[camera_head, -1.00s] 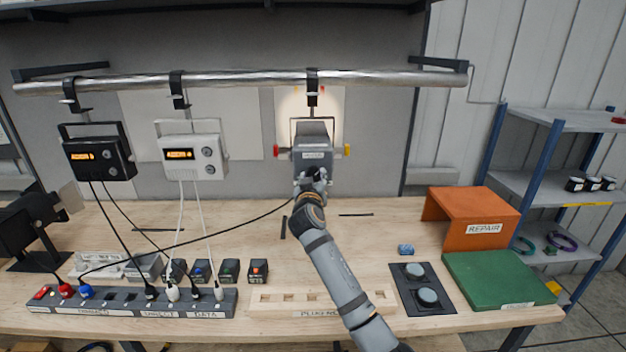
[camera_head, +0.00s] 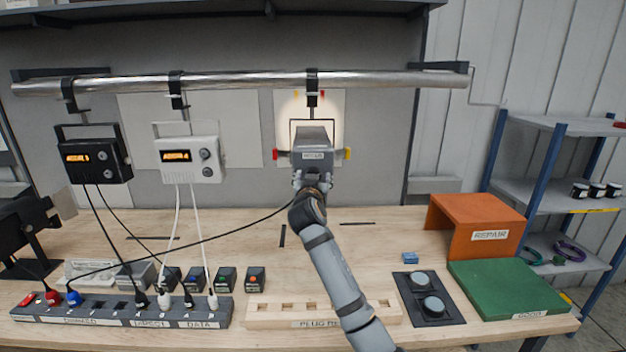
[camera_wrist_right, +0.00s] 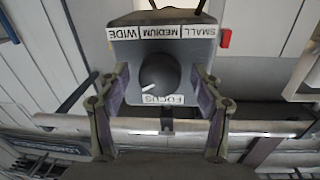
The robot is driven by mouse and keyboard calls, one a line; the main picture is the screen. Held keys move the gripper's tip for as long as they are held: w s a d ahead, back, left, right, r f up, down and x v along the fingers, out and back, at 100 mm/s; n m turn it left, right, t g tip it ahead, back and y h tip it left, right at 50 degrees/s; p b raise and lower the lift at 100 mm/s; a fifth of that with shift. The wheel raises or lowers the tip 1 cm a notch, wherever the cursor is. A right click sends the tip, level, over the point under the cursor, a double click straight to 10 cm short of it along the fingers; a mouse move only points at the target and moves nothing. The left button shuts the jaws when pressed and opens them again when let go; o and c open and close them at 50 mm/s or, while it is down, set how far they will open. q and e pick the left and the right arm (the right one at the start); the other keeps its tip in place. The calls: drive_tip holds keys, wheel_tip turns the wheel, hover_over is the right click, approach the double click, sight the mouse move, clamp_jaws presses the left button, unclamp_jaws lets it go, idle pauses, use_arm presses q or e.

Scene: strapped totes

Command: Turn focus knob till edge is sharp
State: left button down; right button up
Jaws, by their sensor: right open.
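A grey lamp (camera_head: 313,155) hangs from the metal bar, with a red tab at its left and a yellow tab at its right. In the right wrist view its rear face carries a round dark focus knob (camera_wrist_right: 160,72) with a white pointer mark, above a FOCUS label (camera_wrist_right: 162,99). My right gripper (camera_head: 312,180) is at this rear face; in the wrist view its open fingers (camera_wrist_right: 161,82) stand either side of the knob, apart from it. A pale light patch (camera_head: 312,106) shows on the wall panel behind; the lamp hides its lower part. My left gripper is not in view.
Two hanging units, black (camera_head: 93,160) and white (camera_head: 190,160), are left of the lamp, their cables running to a power strip (camera_head: 120,311). An orange REPAIR stand (camera_head: 478,215) and green mat (camera_head: 512,287) are on the right. The middle bench is mostly clear.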

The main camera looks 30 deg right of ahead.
drive_tip(key=shift+s, duration=0.1)
drive_tip(key=v, duration=1.2)
idle(0.4)
